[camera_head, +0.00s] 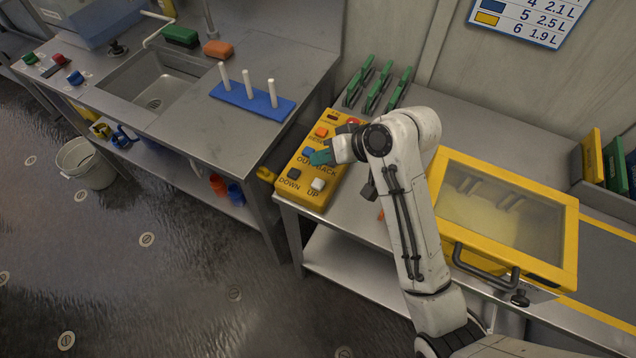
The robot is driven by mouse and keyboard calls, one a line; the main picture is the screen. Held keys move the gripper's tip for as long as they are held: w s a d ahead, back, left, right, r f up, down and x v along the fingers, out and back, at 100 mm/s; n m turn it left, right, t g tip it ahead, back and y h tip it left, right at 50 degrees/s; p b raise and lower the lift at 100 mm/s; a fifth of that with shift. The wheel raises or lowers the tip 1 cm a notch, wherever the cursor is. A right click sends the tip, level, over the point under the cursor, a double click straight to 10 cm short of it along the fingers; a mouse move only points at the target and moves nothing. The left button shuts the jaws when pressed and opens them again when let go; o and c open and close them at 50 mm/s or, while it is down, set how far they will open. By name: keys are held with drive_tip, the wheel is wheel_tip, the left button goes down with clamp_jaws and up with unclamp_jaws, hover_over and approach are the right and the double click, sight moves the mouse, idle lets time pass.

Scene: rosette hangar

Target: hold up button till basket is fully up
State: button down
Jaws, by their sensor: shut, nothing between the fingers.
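The yellow control box (313,203) sits on the left end of the metal bench, with several labelled buttons. The white up button (317,184) is at its near right, above the "UP" label, and is uncovered. The dark down button (294,174) is left of it. No basket can be made out in this view.
A yellow-framed case (503,213) with a clear lid and dark handle stands right of my arm. Green racks (376,87) stand behind the box. A left bench holds a sink (158,90) and a blue peg board (252,100). A white bucket (86,163) stands on the floor.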

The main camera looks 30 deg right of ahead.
sight(322, 183)
wheel_tip(322, 183, down, 4)
drive_tip(key=b, duration=0.3)
drive_tip(key=shift+f+b, duration=0.3)
drive_tip(key=shift+f, duration=0.65)
drive_tip(key=shift+f, duration=0.15)
idle(1.1)
drive_tip(key=shift+f, duration=0.25)
